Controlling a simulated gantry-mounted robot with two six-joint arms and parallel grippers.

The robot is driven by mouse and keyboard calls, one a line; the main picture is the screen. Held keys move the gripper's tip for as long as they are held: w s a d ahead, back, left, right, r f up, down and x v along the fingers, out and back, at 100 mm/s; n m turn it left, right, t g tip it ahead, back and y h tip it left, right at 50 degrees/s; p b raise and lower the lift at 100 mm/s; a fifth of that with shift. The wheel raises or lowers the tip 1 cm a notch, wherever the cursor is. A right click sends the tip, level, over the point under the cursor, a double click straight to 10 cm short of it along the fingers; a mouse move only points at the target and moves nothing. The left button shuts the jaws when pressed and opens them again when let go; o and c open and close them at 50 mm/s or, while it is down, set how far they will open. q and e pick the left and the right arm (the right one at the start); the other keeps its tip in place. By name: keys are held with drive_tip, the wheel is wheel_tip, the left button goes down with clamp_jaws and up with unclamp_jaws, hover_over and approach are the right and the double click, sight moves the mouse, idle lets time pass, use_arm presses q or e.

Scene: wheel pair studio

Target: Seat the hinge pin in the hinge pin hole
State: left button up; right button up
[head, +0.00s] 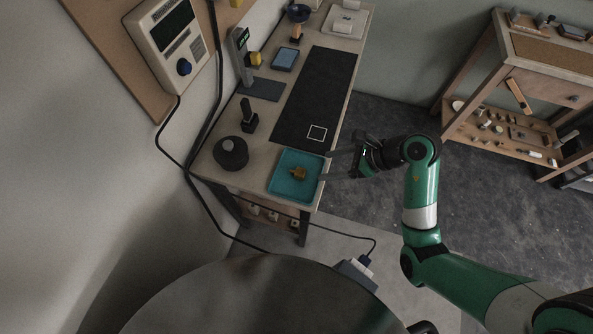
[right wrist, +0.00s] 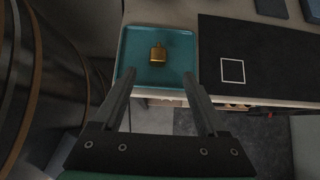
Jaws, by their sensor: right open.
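A small brass-coloured piece (head: 298,173) lies in the teal tray (head: 282,191) at the near end of the bench. In the right wrist view the piece (right wrist: 158,54) shows a blocky body with a narrow stub at the top; I cannot tell whether it is the hinge pin or the part with the hole. My right gripper (head: 325,167) is open and empty at the tray's right edge. In the right wrist view its fingers (right wrist: 151,78) spread at the tray's near side, apart from the brass piece. No hinge pin hole can be made out. My left gripper is not in view.
A black mat (head: 317,95) with a white square outline (head: 316,133) lies beyond the tray. A dark round object (head: 231,153) and a small black stand (head: 249,118) are left of it. A wooden shelf unit (head: 510,90) stands at the right.

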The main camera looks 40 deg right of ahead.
sight(300, 171)
drive_tip(key=x, duration=1.1)
drive_tip(key=shift+w+a+f+b, duration=0.15)
drive_tip(key=shift+a+f+b, duration=0.1)
drive_tip(key=shift+b, duration=0.15)
drive_tip(key=shift+c, duration=0.3)
clamp_jaws()
